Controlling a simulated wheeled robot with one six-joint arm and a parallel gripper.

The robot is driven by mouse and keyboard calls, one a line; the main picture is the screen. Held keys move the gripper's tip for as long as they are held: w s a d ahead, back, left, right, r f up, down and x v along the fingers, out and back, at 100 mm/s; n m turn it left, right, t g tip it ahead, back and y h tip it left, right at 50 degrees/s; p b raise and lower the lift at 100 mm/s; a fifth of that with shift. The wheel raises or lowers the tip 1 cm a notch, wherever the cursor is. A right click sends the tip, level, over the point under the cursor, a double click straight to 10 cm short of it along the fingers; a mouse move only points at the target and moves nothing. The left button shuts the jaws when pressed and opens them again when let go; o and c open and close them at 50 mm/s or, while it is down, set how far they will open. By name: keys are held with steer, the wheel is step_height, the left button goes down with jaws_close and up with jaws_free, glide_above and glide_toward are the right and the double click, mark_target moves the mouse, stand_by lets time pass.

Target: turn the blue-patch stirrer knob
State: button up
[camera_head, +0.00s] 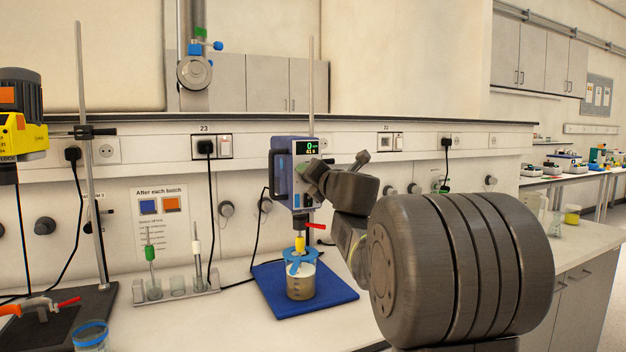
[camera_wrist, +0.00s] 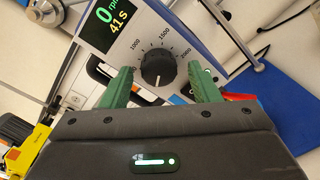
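The blue-and-white overhead stirrer (camera_head: 281,172) stands in the middle of the head view, above a beaker (camera_head: 301,285) on a blue mat (camera_head: 335,292). In the wrist view its display (camera_wrist: 113,22) reads 0 rpm and 41 s. Its black dial knob (camera_wrist: 158,68) has a white pointer mark towards the bottom of the picture. A scale with 1000, 1500 and 2000 runs around its upper side. My gripper (camera_wrist: 159,74) is open, with one green finger on each side of the knob and visible gaps between. In the head view my gripper (camera_head: 316,180) partly hides the stirrer front.
A yellow-and-black stirrer (camera_head: 30,133) with an orange patch is at the far left. A tube rack (camera_head: 178,297) stands left of the mat. A sign (camera_head: 161,220) with blue and orange squares is on the wall. A red-handled part (camera_head: 315,226) sits below the stirrer.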

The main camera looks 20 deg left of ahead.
steer(key=v, duration=1.3)
steer(key=shift+s+d, duration=0.25)
steer(key=shift+d, duration=0.1)
steer(key=x, duration=1.4)
steer(key=shift+s, duration=0.15)
